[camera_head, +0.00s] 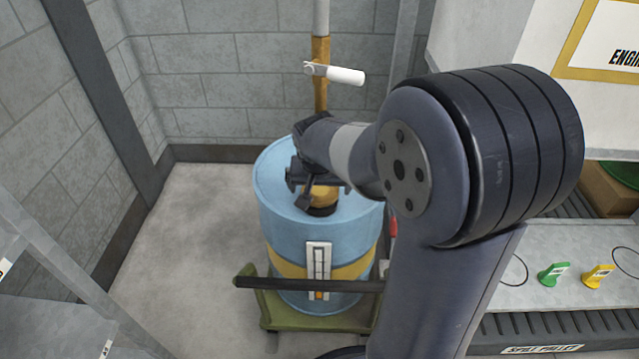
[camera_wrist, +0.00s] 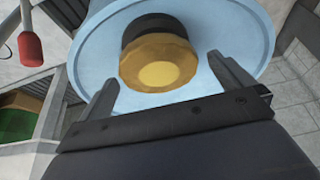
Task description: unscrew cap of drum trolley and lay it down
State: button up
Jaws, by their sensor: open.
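A blue drum (camera_head: 285,230) with a yellow band stands on a green trolley (camera_head: 283,318) against the wall corner. A faceted ochre cap (camera_head: 323,194) sits on a black collar on the drum's lid, partly hidden by my gripper. In the wrist view the cap (camera_wrist: 158,62) shows a lighter yellow round centre. My gripper (camera_head: 318,190) is open just above the drum lid. In the wrist view its two fingers (camera_wrist: 162,72) stand on either side of the cap's near edge, with visible gaps and no clear contact.
A vertical pipe with a white-handled valve (camera_head: 338,74) rises behind the drum. A dark bar (camera_head: 310,284) crosses the drum's front. Right is a bench with green (camera_head: 553,274) and yellow (camera_head: 597,276) tags. Bare floor (camera_head: 180,240) lies left of the drum.

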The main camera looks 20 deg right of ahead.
jog(key=c, duration=1.1)
jog(key=shift+r+n+y+p, duration=0.1)
jog(key=shift+n+y+p, duration=0.2)
jog(key=shift+n+p, duration=0.4)
jog(key=shift+f+n+y+p, duration=0.2)
jog(key=shift+n+y+p, duration=0.4)
jog(key=shift+n, duration=1.3)
jog(key=n+b, duration=0.1)
jog(key=n+y+b, duration=0.1)
jog(key=n, duration=0.1)
jog(key=shift+d+f+y, duration=0.15)
jog(key=shift+f+y, duration=0.05)
jog(key=shift+y, duration=0.1)
jog(key=shift+r+n+g+b, duration=0.15)
jog(key=shift+n+g+b, duration=0.3)
jog(key=shift+n, duration=0.65)
